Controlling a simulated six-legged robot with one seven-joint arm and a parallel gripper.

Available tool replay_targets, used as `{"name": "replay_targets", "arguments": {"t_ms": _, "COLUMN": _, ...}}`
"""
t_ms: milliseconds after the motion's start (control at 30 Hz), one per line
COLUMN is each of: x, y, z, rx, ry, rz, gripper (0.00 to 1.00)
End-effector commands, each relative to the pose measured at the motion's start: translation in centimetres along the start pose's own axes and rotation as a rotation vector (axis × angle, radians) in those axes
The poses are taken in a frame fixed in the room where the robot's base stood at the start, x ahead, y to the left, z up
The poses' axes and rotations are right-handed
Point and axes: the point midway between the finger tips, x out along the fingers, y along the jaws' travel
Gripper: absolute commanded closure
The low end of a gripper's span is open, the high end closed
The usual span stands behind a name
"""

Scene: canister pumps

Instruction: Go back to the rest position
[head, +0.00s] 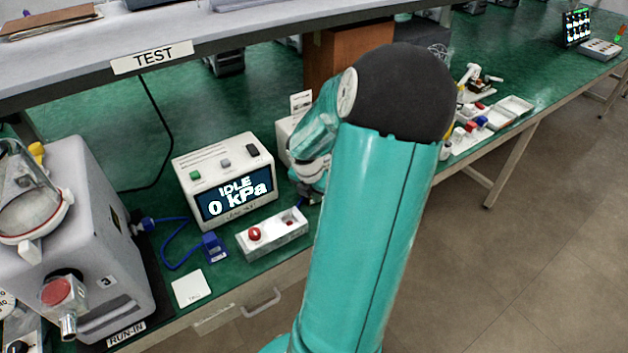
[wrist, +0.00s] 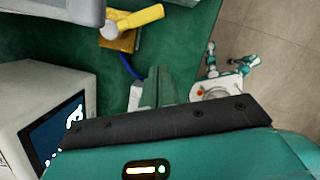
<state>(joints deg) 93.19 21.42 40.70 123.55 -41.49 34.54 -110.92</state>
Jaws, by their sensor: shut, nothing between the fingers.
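The tester's screen reads IDLE, 0 kPa. The tester also shows at the left of the wrist view (wrist: 62,128). A white control box with a red button (head: 270,234) lies left of my gripper. A grey canister pump (head: 97,225) marked 3 stands at far left by a RUN-IN label.
The green bench (head: 130,105) runs back to the right under a TEST shelf (head: 215,50). A blue hose (head: 176,245) lies between pump and tester. A white card (head: 190,288) lies in front. Trays and small parts (head: 480,125) lie right of my arm. Floor (head: 545,230) is clear at right.

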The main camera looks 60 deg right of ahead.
Motion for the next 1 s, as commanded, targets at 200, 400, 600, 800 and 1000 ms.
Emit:
{"name": "replay_targets", "arguments": {"t_ms": 200, "x": -4.1, "y": 0.3, "z": 0.2, "rx": 0.0, "ry": -0.005, "rz": 0.001, "gripper": 1.0}}
{"name": "replay_targets", "arguments": {"t_ms": 400, "x": -6.7, "y": 0.2, "z": 0.2, "rx": -0.001, "ry": -0.002, "rz": 0.001, "gripper": 1.0}}
{"name": "replay_targets", "arguments": {"t_ms": 600, "x": -7.5, "y": 0.1, "z": 0.1, "rx": -0.003, "ry": 0.001, "rz": 0.002, "gripper": 1.0}}
{"name": "replay_targets", "arguments": {"t_ms": 800, "x": -7.5, "y": 0.0, "z": 0.0, "rx": -0.003, "ry": 0.002, "rz": 0.001, "gripper": 1.0}}
{"name": "replay_targets", "arguments": {"t_ms": 1000, "x": -8.6, "y": 1.4, "z": -0.7, "rx": 0.042, "ry": -0.016, "rz": 0.002, "gripper": 1.0}}
